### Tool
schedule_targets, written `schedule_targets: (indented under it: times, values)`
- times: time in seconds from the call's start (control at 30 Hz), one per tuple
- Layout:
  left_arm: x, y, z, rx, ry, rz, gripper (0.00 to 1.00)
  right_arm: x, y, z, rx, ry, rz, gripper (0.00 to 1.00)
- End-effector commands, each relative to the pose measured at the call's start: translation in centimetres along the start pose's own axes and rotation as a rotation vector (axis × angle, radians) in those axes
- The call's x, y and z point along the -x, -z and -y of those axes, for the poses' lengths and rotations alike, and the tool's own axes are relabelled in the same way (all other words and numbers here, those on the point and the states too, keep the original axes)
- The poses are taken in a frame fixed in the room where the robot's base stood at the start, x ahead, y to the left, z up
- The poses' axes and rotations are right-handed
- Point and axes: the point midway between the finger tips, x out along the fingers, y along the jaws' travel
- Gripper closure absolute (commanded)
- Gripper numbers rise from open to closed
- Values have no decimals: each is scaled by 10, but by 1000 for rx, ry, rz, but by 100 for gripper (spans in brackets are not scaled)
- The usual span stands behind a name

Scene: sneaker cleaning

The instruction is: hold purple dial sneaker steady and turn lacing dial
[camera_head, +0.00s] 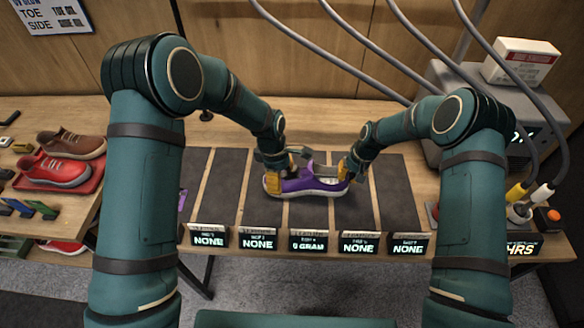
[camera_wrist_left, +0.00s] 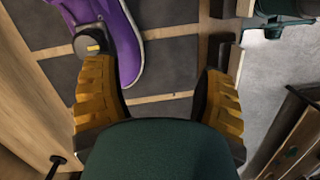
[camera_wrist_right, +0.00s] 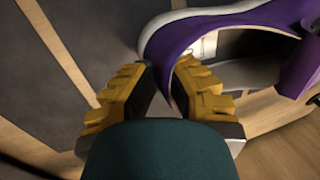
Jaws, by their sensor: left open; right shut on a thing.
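The purple sneaker (camera_head: 305,187) with a white sole lies sideways on a dark mat panel in the middle of the table. My right gripper (camera_head: 346,170) is at its right end. In the right wrist view the sneaker (camera_wrist_right: 195,37) has a purple edge running down between the close fingers of that gripper (camera_wrist_right: 160,82), which are shut on it. My left gripper (camera_head: 275,160) is open over the sneaker's left part. In the left wrist view, a dark round piece with a yellow mark (camera_wrist_left: 89,43), possibly the lacing dial, sits beside the sneaker (camera_wrist_left: 124,45) at one fingertip of the left gripper (camera_wrist_left: 155,80).
Several small display signs (camera_head: 307,240) line the table's front edge. A red sneaker (camera_head: 55,170) and a brown one (camera_head: 75,143) stand on the left. A grey machine (camera_head: 450,85) with a white box (camera_head: 522,60) stands at the right. Dark mat panels (camera_head: 392,190) beside the sneaker are clear.

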Motion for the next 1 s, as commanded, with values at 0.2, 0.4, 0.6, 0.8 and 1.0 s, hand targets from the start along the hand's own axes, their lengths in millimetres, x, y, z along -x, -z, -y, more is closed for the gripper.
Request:
schedule_targets:
  times: [0.2, 0.4, 0.6, 0.8, 1.0]
  values:
    - [41, -9, -52, 256, -38, -96, 29, -1, -1, 0, 0, 0, 2, 100]
    - [64, -15, -73, 401, -66, -143, 29, -1, -1, 0, 0, 0, 2, 100]
    - [61, -14, -78, 439, -74, -155, 29, -1, -1, 0, 0, 0, 2, 100]
    - [28, -9, -78, 439, -70, -154, 29, -1, -1, 0, 0, 0, 3, 100]
    - [-10, -3, -80, 438, -71, -154, 29, -1, -1, 0, 0, 0, 3, 100]
